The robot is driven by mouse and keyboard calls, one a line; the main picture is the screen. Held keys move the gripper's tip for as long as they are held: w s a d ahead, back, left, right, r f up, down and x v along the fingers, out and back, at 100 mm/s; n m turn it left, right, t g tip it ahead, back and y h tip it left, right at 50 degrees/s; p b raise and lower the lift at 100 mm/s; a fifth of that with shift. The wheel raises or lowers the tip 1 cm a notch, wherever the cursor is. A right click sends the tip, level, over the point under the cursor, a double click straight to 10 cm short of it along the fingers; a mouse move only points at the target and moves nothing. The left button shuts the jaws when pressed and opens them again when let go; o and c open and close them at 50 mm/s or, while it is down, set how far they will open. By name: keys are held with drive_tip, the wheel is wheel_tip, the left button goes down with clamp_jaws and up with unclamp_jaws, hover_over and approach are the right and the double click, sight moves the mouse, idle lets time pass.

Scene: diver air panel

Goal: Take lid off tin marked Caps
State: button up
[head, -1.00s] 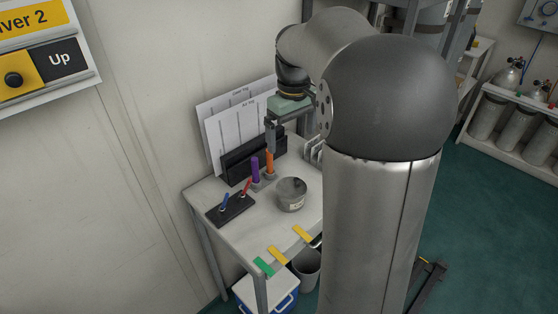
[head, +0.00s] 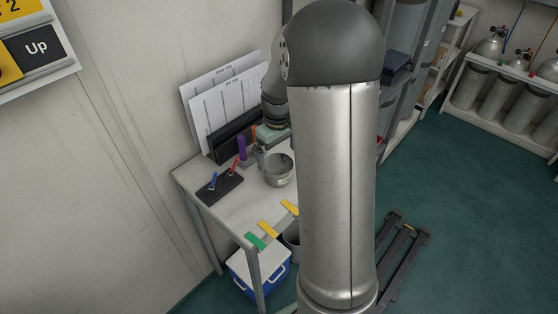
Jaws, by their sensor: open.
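A round grey metal tin (head: 279,174) stands on the small white table in the head view. A pale label patch shows on its side, but its writing is too small to read. I cannot make out the lid's edge, and my gripper and arm cover part of the tin's top and right side. My gripper (head: 266,156) points down at the tin's back left edge, beside the purple marker. It is open with nothing seen between its fingers. I cannot tell whether a finger touches the tin.
A purple marker (head: 241,148) and an orange marker (head: 254,133) stand close behind the tin. A dark tray (head: 219,187) with a blue and a red pen lies to the left. Log sheets in a black holder (head: 226,140) stand behind. Coloured tabs (head: 267,229) line the front edge.

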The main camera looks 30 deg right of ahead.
sight(278, 162)
drive_tip(key=shift+f, duration=1.25)
drive_tip(key=c, duration=0.9)
drive_tip(key=shift+r, duration=0.1)
drive_tip(key=shift+c, duration=0.2)
